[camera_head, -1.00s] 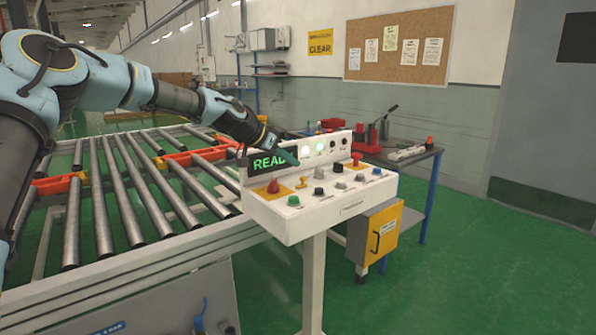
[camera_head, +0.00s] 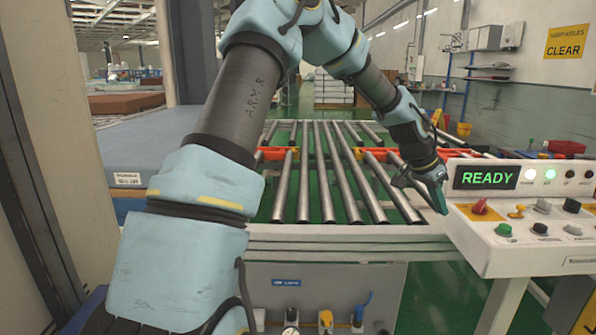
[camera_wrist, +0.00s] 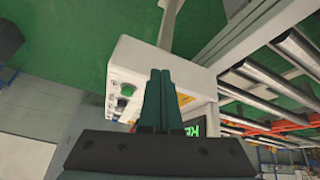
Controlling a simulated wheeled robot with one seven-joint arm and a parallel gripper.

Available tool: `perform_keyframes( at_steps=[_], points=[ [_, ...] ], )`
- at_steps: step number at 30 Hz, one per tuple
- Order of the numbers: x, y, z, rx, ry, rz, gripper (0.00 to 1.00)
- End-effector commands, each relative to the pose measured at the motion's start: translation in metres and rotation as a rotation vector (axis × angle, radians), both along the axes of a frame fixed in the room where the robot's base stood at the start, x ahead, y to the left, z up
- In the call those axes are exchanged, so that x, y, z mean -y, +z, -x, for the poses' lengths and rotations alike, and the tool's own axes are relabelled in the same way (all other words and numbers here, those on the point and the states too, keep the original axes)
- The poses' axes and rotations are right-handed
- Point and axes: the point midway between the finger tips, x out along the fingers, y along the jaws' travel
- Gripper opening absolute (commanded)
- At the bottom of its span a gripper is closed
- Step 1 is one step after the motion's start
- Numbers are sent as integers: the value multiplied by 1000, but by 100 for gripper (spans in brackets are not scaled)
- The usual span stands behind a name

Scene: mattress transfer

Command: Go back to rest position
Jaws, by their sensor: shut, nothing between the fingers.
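My gripper (camera_head: 437,199) hangs at the left end of the white control panel (camera_head: 482,240), its fingertips pointing down beside the panel's left edge. In the wrist view the two dark green fingers (camera_wrist: 158,75) are together with nothing between them, in front of the panel (camera_wrist: 135,60). My blue and black arm crosses the head view from the lower left, over the top, and down to the right. The panel's display (camera_head: 487,177) reads READY in green, and a green lamp is lit beside it.
A roller conveyor (camera_head: 335,229) with orange stops (camera_head: 377,155) lies behind and below my arm. A blue mattress (camera_head: 140,150) is at the left beside a grey post (camera_head: 195,50). Shelves and a yellow CLEAR sign (camera_head: 567,41) are at the right wall. Green floor shows behind.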

Motion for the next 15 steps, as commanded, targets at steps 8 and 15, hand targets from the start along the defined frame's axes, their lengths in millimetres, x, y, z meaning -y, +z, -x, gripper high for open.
perform_keyframes(
  at_steps=[8, 15],
  points=[
    [-207, -19, 1, -60, 450, -243, 0],
    [-360, -18, 56, -155, 890, -332, 0]
  ],
)
